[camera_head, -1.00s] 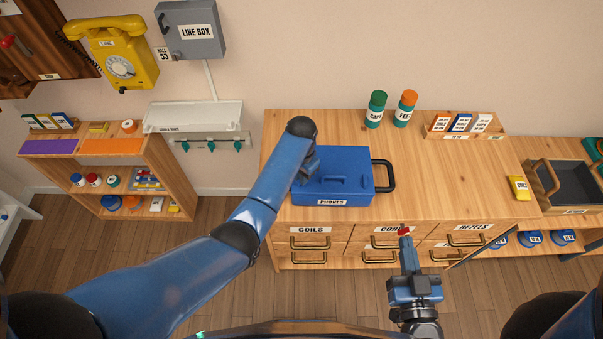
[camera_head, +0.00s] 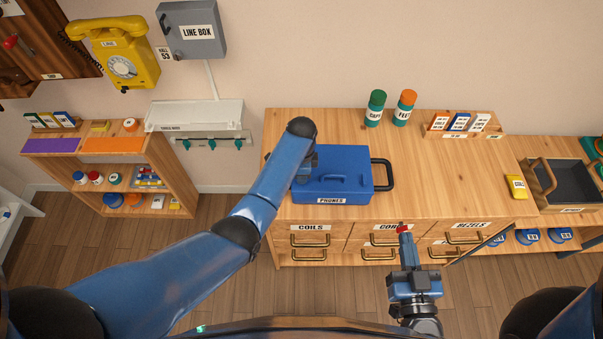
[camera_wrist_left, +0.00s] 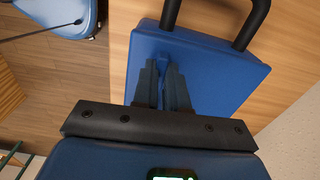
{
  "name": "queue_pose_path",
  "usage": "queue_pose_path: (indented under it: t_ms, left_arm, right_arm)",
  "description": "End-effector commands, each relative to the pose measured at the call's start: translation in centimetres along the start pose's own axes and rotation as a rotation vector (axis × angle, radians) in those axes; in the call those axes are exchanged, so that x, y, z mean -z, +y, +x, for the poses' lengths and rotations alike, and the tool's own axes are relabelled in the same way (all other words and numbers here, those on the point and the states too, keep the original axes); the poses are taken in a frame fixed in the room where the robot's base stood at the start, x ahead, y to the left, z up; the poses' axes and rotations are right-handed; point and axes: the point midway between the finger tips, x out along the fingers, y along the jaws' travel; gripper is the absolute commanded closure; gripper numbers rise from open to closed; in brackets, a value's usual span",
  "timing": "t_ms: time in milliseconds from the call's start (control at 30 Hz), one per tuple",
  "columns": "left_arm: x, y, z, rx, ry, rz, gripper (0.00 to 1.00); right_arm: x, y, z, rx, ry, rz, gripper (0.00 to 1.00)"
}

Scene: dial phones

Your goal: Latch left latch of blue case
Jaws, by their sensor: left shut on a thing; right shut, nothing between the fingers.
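The blue case (camera_head: 350,192), labelled PHONES, lies on the wooden cabinet top with its lid down and its black handle (camera_head: 390,174) to the right. My left gripper (camera_head: 306,174) reaches down at the case's left part, and its arm hides much of that end. In the left wrist view its fingers (camera_wrist_left: 163,88) point over the blue lid (camera_wrist_left: 220,75) and are shut on a small blue part between them. I cannot clearly tell the left latch apart there. My right gripper (camera_head: 404,230) is shut and empty, in front of the cabinet drawers.
Green-capped and orange-capped jars (camera_head: 375,108) stand behind the case. A card rack (camera_head: 461,124) is at the back right, and a yellow box (camera_head: 515,187) and a dark tray (camera_head: 570,185) are at the right.

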Motion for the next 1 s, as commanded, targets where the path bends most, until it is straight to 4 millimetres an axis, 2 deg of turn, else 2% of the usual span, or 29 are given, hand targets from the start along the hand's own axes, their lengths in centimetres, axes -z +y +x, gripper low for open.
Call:
queue_pose_path:
  t_ms: [233, 667, 700, 833, 867, 1000]
  left_arm:
    - [0.1, -0.03, -0.05, 0.001, 0.002, 0.061, 1.0]
    - [0.11, -0.01, -0.04, 0.001, 0.002, 0.072, 1.0]
    - [0.11, -0.01, -0.04, 0.001, 0.002, 0.072, 0.85]
    - [0.09, 0.0, -0.03, 0.001, 0.002, 0.071, 0.65]
    - [0.08, 0.0, -0.03, 0.001, 0.002, 0.07, 0.62]
    - [0.05, 0.0, -0.02, 0.0, 0.001, 0.07, 0.62]
  right_arm:
    - [0.1, 0.0, 0.0, 0.0, 0.0, 0.0, 1.0]
    - [0.1, 0.0, 0.0, 0.0, 0.0, 0.0, 1.0]
    - [0.1, 0.0, 0.0, 0.0, 0.0, 0.0, 1.0]
    - [0.1, 0.0, 0.0, 0.0, 0.0, 0.0, 1.0]
    - [0.11, 0.0, 0.0, 0.0, 0.0, 0.0, 1.0]
    - [0.1, 0.0, 0.0, 0.0, 0.0, 0.0, 1.0]
